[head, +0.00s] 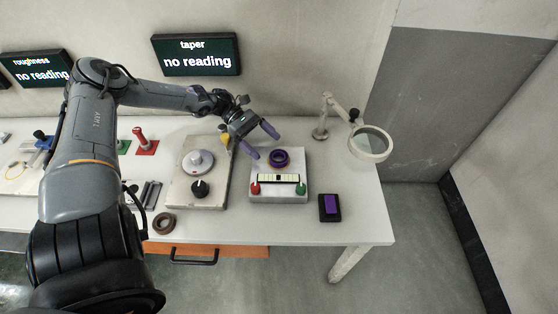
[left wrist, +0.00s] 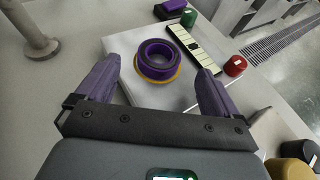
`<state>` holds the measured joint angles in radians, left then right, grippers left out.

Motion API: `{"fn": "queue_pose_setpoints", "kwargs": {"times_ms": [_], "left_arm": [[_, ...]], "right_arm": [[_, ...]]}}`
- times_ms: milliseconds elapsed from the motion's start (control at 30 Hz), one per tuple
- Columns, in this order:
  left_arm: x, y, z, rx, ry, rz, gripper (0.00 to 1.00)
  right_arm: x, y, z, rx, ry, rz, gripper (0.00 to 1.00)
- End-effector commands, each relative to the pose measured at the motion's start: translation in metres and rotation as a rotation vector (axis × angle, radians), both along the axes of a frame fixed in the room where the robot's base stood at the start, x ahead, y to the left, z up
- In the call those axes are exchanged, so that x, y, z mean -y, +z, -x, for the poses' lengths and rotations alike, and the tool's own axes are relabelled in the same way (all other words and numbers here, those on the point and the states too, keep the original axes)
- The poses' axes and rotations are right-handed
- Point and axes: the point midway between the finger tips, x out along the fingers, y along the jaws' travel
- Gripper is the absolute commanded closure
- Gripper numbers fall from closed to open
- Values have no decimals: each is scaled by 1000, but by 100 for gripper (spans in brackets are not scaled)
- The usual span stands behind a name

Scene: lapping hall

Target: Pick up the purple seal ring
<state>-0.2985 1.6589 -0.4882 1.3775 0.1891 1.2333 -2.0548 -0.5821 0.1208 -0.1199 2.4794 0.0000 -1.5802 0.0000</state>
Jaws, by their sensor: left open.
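The purple seal ring (head: 280,157) sits on the back part of a white block-shaped device (head: 279,195). In the left wrist view the purple seal ring (left wrist: 157,60) lies flat, with a yellow band around its lower edge. My left gripper (head: 264,142) is open, with purple fingers. I cannot tell the height of the fingertips above the device. My right gripper is not in view.
The device carries a level-like strip (head: 278,179), a red knob (head: 255,188) and a green knob (head: 301,188). A magnifier lamp (head: 371,143) stands right. A plate with a dial (head: 200,187) stands left. A purple-topped black box (head: 330,208) and brown ring (head: 164,223) lie in front.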

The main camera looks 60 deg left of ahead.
Motion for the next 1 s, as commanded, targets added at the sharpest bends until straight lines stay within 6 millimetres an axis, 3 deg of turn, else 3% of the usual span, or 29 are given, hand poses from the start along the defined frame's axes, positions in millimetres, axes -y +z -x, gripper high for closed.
{"fn": "queue_pose_setpoints", "kwargs": {"times_ms": [433, 767, 1000], "left_arm": [[37, -19, -17, 0, 0, 1, 5], [43, -19, -19, 1, 1, -1, 5], [42, -19, -19, 0, 1, 0, 39]], "right_arm": [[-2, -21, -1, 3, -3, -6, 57], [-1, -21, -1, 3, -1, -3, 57], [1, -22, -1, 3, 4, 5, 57]]}}
